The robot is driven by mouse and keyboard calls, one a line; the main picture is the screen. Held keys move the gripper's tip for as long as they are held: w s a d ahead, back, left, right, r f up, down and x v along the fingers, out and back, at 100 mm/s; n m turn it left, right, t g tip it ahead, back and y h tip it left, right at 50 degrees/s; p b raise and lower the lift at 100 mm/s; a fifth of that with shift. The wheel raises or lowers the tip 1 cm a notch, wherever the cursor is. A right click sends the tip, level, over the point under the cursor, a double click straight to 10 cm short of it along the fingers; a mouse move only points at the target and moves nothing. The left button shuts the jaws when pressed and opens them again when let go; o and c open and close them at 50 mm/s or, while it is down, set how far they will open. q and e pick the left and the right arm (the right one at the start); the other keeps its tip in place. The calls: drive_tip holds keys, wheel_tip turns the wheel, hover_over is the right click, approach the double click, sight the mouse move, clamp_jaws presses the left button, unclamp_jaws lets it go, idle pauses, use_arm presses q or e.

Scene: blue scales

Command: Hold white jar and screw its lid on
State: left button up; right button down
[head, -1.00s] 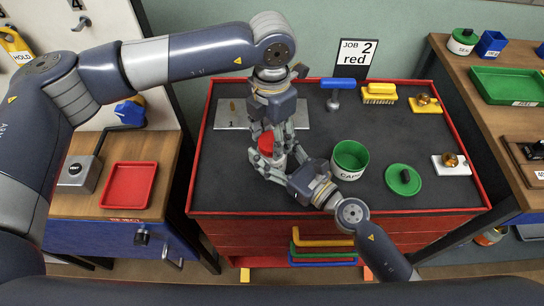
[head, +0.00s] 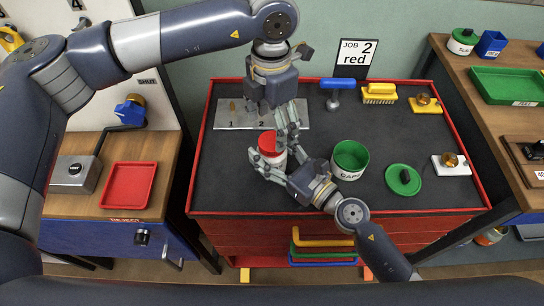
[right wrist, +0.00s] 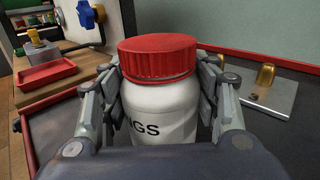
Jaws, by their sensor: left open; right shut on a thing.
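The white jar (right wrist: 160,112) stands upright with dark letters on its front, partly hidden by my fingers. The red lid (right wrist: 158,57) sits level on top of the jar; how tightly it is turned cannot be told. The lid also shows in the head view (head: 268,142). My right gripper (head: 276,163) is shut on the jar's body, with fingers on both sides below the lid. My left gripper (head: 287,126) is open and empty. It points down, above and just right of the lid, seemingly apart from it.
A numbered metal plate (head: 227,117) lies behind the jar. The dark worktop's front left is clear.

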use_arm(q)
wheel_tip(320, 180, up, 8)
drive_tip(key=shift+f, duration=0.2)
use_arm(e)
drive_tip(key=c, duration=0.5)
unclamp_jaws()
drive_tip(key=v, duration=1.2)
